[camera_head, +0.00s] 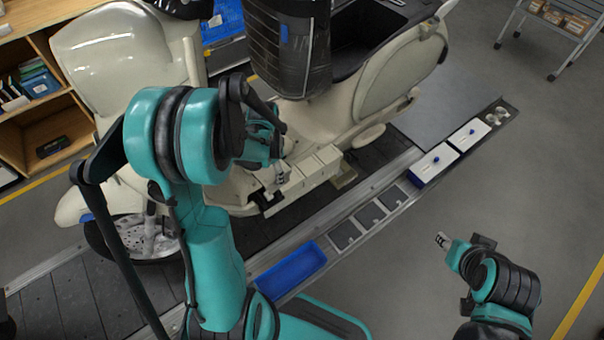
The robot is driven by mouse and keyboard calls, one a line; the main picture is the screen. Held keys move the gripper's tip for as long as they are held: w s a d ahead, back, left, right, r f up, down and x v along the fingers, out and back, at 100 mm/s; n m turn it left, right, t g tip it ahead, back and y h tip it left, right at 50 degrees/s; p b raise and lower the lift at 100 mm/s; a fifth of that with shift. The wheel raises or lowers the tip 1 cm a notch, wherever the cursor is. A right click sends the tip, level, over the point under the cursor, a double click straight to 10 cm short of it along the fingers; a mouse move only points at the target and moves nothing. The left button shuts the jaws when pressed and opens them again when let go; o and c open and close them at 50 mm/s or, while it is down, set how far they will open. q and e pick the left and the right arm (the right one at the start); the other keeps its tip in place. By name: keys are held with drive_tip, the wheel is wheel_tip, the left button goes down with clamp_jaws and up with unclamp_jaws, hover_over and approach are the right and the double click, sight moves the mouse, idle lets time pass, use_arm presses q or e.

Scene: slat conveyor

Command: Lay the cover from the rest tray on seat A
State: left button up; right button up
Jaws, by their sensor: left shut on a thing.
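My left arm comes in across the picture from the lower left. Its gripper (272,196) is over the scooter's (392,70) floor, at the near end of a row of pale blocks (312,170). It is shut on the cover, which is small and mostly hidden by the fingers. I cannot tell whether the cover touches anything below, nor which spot is seat A. A blue tray (292,268) on the conveyor's edge rail looks empty. My right gripper (444,241) is low at the right, over the floor and apart from everything; its finger gap is too small to tell.
The rail (330,213) also bears several dark square plates (345,233) and two white boxes (433,163). A dark seat-like part (289,45) stands high beyond the blocks. A wooden shelf (40,100) is at left, a cart (556,20) far right.

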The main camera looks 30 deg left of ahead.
sight(264, 172)
use_arm(q)
drive_tip(key=shift+s+a+r+m+p, duration=0.25)
drive_tip(key=shift+a+r, duration=0.15)
drive_tip(key=shift+a, duration=0.1)
drive_tip(key=shift+s+a+r+m+p, duration=0.15)
drive_tip(key=shift+s+a+r, duration=0.1)
drive_tip(key=shift+a+r, duration=0.2)
drive_tip(key=shift+a+f, duration=0.15)
drive_tip(key=shift+f+b, duration=1.5)
drive_tip(key=shift+f, duration=0.5)
use_arm(e)
drive_tip(key=shift+d+f, duration=0.25)
drive_tip(key=shift+f, duration=0.45)
use_arm(q)
drive_tip(key=shift+f+b, duration=0.25)
drive_tip(key=shift+b, duration=0.1)
use_arm(e)
drive_tip(key=shift+f, duration=0.35)
use_arm(q)
drive_tip(key=shift+f+b, duration=3.3)
drive_tip(key=shift+f, duration=0.35)
use_arm(e)
wheel_tip(264, 172, down, 7)
drive_tip(key=shift+r, duration=0.15)
use_arm(q)
drive_tip(key=shift+f+b, duration=0.5)
drive_tip(key=shift+b, duration=0.2)
use_arm(e)
drive_tip(key=shift+f, duration=0.7)
